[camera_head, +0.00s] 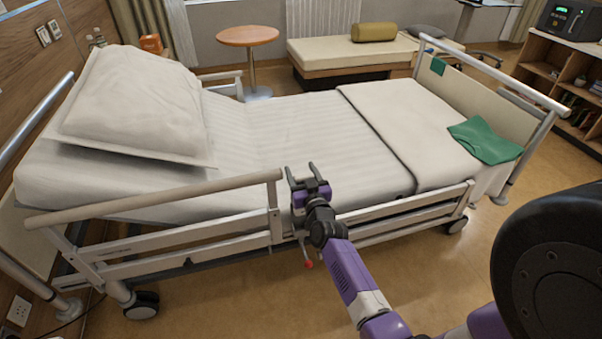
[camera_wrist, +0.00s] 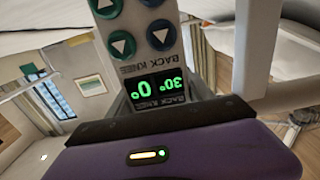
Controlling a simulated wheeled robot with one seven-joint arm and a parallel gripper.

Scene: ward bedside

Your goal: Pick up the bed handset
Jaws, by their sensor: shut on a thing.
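The bed handset (camera_wrist: 140,60) fills the upper middle of the wrist view. It is grey, with dark blue and green arrow buttons, "BACK KNEE" lettering and a small display with green digits, upside down in this view. My gripper (camera_head: 301,172) is at the near side rail of the bed, by the gap between the two rail sections. It is shut on the handset, whose display end is close to my purple gripper body. In the head view I cannot make out the handset clearly; my gripper and wrist cover that spot.
The bed (camera_head: 275,125) has a pillow (camera_head: 135,100) at left and a green cloth (camera_head: 484,140) at right. Its near rails (camera_head: 160,200) stand close on both sides of my gripper. A pale rail post also shows in the wrist view (camera_wrist: 252,50). The floor in front is clear.

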